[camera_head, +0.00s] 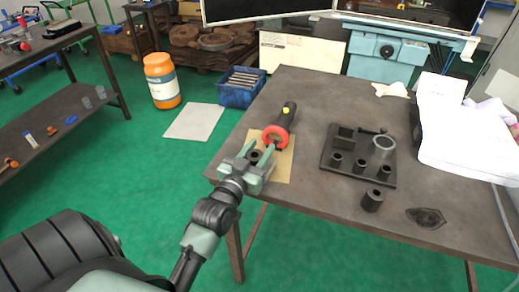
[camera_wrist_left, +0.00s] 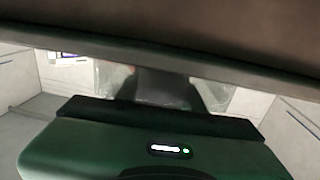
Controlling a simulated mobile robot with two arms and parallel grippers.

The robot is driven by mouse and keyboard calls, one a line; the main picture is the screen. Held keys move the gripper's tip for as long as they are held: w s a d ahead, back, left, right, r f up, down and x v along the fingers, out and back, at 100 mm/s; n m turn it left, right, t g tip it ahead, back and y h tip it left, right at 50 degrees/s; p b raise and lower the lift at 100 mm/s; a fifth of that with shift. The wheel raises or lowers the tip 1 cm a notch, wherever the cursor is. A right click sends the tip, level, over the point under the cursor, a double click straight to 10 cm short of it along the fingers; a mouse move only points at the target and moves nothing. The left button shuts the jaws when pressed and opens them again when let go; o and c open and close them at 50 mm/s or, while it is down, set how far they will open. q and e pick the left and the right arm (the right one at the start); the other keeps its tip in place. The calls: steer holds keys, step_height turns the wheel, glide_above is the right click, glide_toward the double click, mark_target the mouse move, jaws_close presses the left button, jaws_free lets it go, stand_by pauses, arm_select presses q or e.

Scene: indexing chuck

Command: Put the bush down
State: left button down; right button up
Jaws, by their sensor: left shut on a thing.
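My left gripper (camera_head: 259,153) is over the near left part of the table, above a tan sheet. It is shut on a small dark cylindrical bush (camera_head: 256,157), which shows between its fingers. Whether the bush touches the sheet cannot be told. In the left wrist view, my green gripper body (camera_wrist_left: 150,150) fills the lower part and a dark band covers the top. The bush cannot be made out clearly there. My right gripper is not in view.
A dark fixture plate (camera_head: 345,172) with several posts and a grey ring (camera_head: 384,146) stands to the right. Another dark cylinder (camera_head: 372,200) stands before it. The table (camera_head: 310,190) between is clear.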

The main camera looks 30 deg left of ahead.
mark_target(252, 162)
arm_select(q)
steer(key=shift+r, duration=0.1)
steer(key=c, duration=0.9)
jaws_free()
steer(key=shift+f, duration=0.2)
steer(key=shift+s+r, duration=0.1)
steer(key=shift+r, duration=0.1)
steer(key=s, duration=0.3)
steer(key=s+d+b, duration=0.1)
steer(key=s, duration=0.6)
steer(key=shift+s+d+f+b, duration=0.15)
steer(key=shift+s+d+b, duration=0.1)
steer(key=shift+d+b, duration=0.1)
steer(key=shift+s+d, duration=0.1)
steer(key=shift+s, duration=0.55)
